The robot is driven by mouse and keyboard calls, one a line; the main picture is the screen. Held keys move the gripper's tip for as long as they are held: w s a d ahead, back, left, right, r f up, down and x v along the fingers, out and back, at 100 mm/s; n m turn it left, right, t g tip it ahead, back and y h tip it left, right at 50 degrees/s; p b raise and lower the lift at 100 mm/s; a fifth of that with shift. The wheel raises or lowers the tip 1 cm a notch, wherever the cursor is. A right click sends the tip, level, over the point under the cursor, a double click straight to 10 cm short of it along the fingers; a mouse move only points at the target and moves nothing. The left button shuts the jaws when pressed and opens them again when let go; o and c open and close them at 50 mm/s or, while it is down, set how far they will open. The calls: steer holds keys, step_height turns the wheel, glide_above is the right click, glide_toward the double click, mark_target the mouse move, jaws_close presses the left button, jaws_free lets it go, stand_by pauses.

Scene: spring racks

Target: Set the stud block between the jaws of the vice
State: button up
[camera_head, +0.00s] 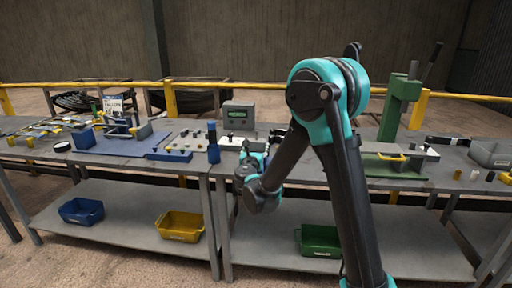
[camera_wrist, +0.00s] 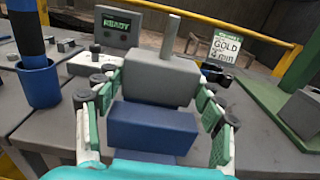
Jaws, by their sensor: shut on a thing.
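The stud block (camera_wrist: 160,78) is a grey block with a short upright stud on top, between my fingers in the wrist view. My gripper (camera_wrist: 158,88) has its green-padded fingers closed on its left and right sides. A blue block-shaped piece (camera_wrist: 150,128) shows in front of and below it; I cannot tell whether they are joined. In the head view my gripper (camera_head: 258,150) is over the bench, right of the blue cup, and the stud block is not clear. What looks like the vice (camera_head: 120,130), on a blue base plate with a handle, is at the left.
A blue cup (camera_wrist: 40,82) with a blue handle stands left of my gripper. A green press (camera_head: 400,105) stands at the right. A blue holder with pegs (camera_head: 175,155) lies between the vice and cup.

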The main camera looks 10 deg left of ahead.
mark_target(257, 133)
steer(key=shift+f, duration=0.55)
steer(key=o, duration=1.9)
steer(key=shift+o, duration=0.8)
steer(key=shift+r, duration=3.5)
